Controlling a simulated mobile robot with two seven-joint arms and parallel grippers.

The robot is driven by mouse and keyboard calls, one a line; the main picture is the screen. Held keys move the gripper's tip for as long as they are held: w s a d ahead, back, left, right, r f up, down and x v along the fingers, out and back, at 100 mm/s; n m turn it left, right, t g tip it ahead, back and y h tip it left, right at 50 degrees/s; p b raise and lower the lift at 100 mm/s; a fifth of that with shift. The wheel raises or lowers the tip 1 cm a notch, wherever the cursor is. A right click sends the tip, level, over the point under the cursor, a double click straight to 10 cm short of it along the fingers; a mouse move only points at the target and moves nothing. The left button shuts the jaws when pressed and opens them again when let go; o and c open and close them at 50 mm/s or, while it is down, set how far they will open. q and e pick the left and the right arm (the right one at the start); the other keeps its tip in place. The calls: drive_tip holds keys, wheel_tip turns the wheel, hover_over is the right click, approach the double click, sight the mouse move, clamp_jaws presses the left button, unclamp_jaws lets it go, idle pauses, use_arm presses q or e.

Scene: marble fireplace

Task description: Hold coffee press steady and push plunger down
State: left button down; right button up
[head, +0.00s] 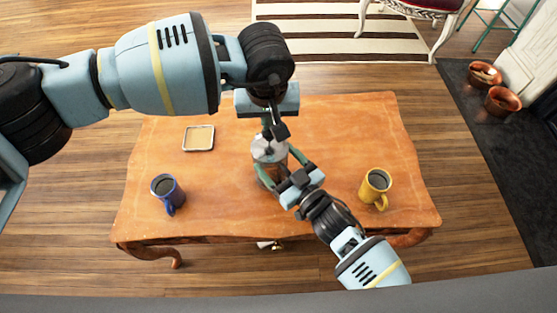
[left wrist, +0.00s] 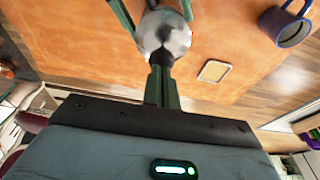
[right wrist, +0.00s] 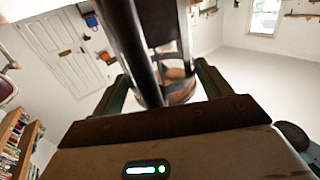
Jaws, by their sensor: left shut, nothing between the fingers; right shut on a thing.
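The coffee press (head: 268,151) stands upright on the orange wooden table, its round metal lid on top. The lid also shows in the left wrist view (left wrist: 163,32), and its glass and metal body fills the middle of the right wrist view (right wrist: 177,75). My right gripper (head: 274,170) is shut around the press body from the near right side. My left gripper (head: 268,134) points down over the lid, shut and empty. In the left wrist view its fingertips (left wrist: 162,70) meet a dark part at the lid's centre. The plunger knob is mostly hidden, and I cannot tell firm contact.
A blue mug (head: 165,188) with dark liquid stands at the left of the table (head: 350,130). A yellow mug (head: 376,182) stands at the right. A small square tray (head: 199,138) lies at the back left. The table's back right is clear.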

use_arm(q)
drive_tip(key=shift+f, duration=0.4)
idle(0.4)
drive_tip(key=shift+r, duration=2.55)
drive_tip(key=shift+r, duration=0.1)
wheel_tip(320, 180, up, 12)
drive_tip(key=s, duration=0.2)
drive_tip(key=shift+s+f, duration=0.2)
use_arm(e)
drive_tip(key=o, duration=1.7)
